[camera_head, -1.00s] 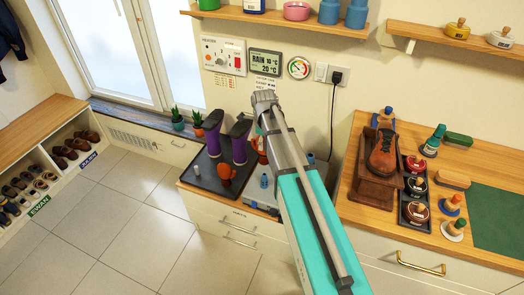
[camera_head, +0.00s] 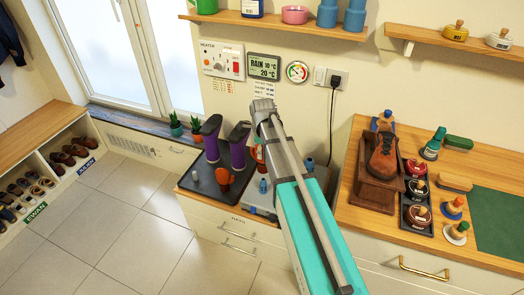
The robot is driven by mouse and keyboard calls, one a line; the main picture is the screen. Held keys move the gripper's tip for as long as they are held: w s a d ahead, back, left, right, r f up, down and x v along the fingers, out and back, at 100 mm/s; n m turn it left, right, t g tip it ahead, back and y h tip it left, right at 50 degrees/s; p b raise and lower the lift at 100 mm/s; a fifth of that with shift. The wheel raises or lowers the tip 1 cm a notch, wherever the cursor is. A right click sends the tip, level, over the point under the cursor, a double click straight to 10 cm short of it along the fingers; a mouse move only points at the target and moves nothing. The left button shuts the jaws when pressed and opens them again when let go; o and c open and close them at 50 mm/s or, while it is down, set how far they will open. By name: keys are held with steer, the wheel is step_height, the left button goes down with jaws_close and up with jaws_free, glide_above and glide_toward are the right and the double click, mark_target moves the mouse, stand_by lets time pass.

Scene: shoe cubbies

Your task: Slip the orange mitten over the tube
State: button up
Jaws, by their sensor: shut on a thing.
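My gripper (camera_head: 258,137) is mostly hidden behind my own wrist and forearm, over the right part of the dark tray (camera_head: 206,190). An orange mitten (camera_head: 260,153) shows just left of my forearm, at the gripper, which is shut on it; its lower part is partly covered. A second orange mitten-like piece (camera_head: 223,179) stands on the tray, left of my gripper. Small blue upright pieces stand nearby, one left of my forearm (camera_head: 263,186) and one right of it (camera_head: 309,165). I cannot tell which upright is the tube, or whether the held mitten touches one.
Two purple boots (camera_head: 238,150) stand at the back of the tray, close left of my gripper. A heater panel (camera_head: 222,60) is on the wall behind. A brown shoe (camera_head: 383,158) on a wooden stand and several polish tins fill the right counter. Floor at left is clear.

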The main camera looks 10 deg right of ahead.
steer(key=shift+f+b, duration=2.05)
steer(key=shift+f, duration=0.2)
steer(key=shift+f, duration=0.1)
stand_by(0.3)
steer(key=shift+f+b, duration=4.5)
steer(key=shift+b, duration=0.1)
stand_by(0.6)
